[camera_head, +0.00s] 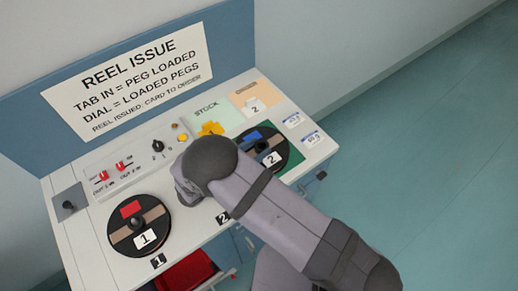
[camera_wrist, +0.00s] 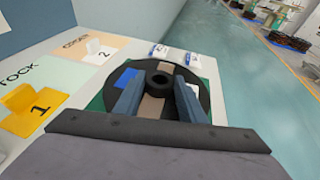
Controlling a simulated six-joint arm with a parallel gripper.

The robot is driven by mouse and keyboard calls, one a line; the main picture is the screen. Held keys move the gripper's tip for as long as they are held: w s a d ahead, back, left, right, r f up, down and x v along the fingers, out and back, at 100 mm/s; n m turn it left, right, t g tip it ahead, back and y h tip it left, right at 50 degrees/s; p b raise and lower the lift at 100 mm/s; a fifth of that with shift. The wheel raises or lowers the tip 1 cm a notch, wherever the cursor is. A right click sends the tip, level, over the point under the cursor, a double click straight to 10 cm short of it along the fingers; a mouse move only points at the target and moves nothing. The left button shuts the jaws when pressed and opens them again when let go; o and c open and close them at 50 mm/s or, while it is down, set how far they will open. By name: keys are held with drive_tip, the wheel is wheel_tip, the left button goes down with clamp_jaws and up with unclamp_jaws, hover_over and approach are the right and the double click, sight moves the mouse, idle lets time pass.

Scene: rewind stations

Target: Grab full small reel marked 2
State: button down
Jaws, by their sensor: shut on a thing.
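The reel marked 2 (camera_head: 279,142) is a black disc with a brown band, a blue patch and a white "2" label. It sits over a green mat (camera_head: 291,175) at the right of the bench in the head view. In the wrist view the same reel (camera_wrist: 108,92) fills the middle, with its dark hub upright. My gripper (camera_wrist: 158,84) is shut on the reel's hub, one blue finger on each side. I cannot tell whether the reel is clear of the mat. In the head view my arm hides the fingers and part of the reel.
A reel marked 1 (camera_head: 124,236) lies at the bench's left. A yellow piece marked 1 (camera_wrist: 32,108) and a white card marked 2 (camera_wrist: 98,52) stand behind. Red switches (camera_head: 120,166), a black knob (camera_head: 157,146) and a red bin (camera_head: 186,272) are left. Open floor lies right.

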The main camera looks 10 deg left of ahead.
sight(256, 154)
drive_tip(key=shift+r, duration=0.25)
wheel_tip(256, 154, up, 10)
drive_tip(key=b, duration=0.2)
drive_tip(key=shift+f+b, duration=0.15)
drive_tip(key=shift+b, duration=0.15)
